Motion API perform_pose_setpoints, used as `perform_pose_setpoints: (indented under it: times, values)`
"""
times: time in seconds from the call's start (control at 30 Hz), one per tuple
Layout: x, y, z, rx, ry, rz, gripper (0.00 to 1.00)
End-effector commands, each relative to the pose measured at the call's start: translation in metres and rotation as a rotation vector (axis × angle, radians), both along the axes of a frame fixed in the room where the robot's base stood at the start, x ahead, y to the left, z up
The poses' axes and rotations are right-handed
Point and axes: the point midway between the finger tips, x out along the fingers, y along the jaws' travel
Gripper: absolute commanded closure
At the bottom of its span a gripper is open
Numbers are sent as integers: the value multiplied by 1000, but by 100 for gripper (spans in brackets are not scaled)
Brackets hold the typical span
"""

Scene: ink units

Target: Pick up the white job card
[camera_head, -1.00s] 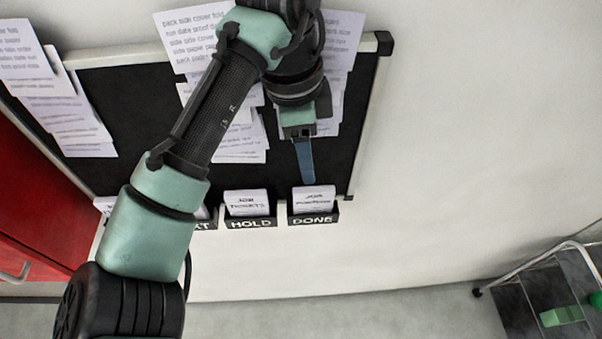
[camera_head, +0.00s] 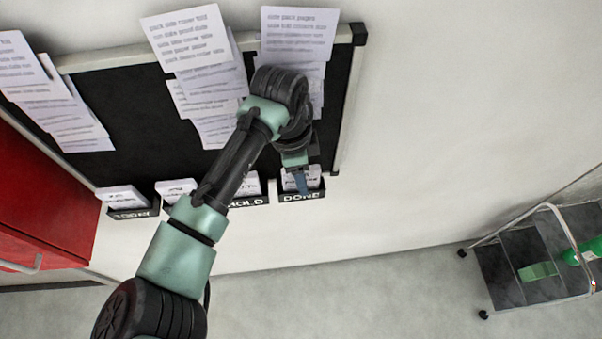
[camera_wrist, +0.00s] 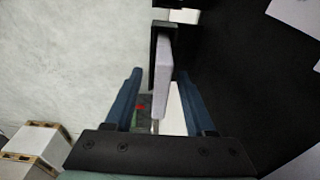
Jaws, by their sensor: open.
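A white job card (camera_head: 315,181) stands in the black pocket labelled DONE (camera_head: 289,197), at the bottom right of the dark board. My gripper (camera_head: 302,190) is in front of this pocket in the head view, and a blue finger covers part of the card. In the wrist view, my gripper (camera_wrist: 159,74) is open, with two blue fingers apart. A pale card (camera_wrist: 165,82) in a black holder (camera_wrist: 154,52) appears edge-on between the fingers. I cannot tell whether either finger touches it.
Other card pockets, including the HOLD pocket (camera_head: 247,202), line the board's lower edge to the left. Paper sheets (camera_head: 186,40) hang above. A red cabinet (camera_head: 40,215) stands at left and a trolley (camera_head: 510,285) at right. Wall right of the board is bare.

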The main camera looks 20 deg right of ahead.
Motion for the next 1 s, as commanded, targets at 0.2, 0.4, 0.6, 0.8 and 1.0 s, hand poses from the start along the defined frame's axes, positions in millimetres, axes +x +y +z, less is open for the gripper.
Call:
perform_pose_setpoints:
  times: [0.2, 0.4, 0.6, 0.8, 1.0]
  values:
    - [0, -1, -7, 0, -2, -1, 45]
    - [0, -1, -6, 1, -1, -1, 65]
    - [0, -1, -6, 1, -1, -1, 100]
    - [0, -1, -6, 1, -1, -1, 100]
    - [0, -1, -6, 0, -1, -1, 100]
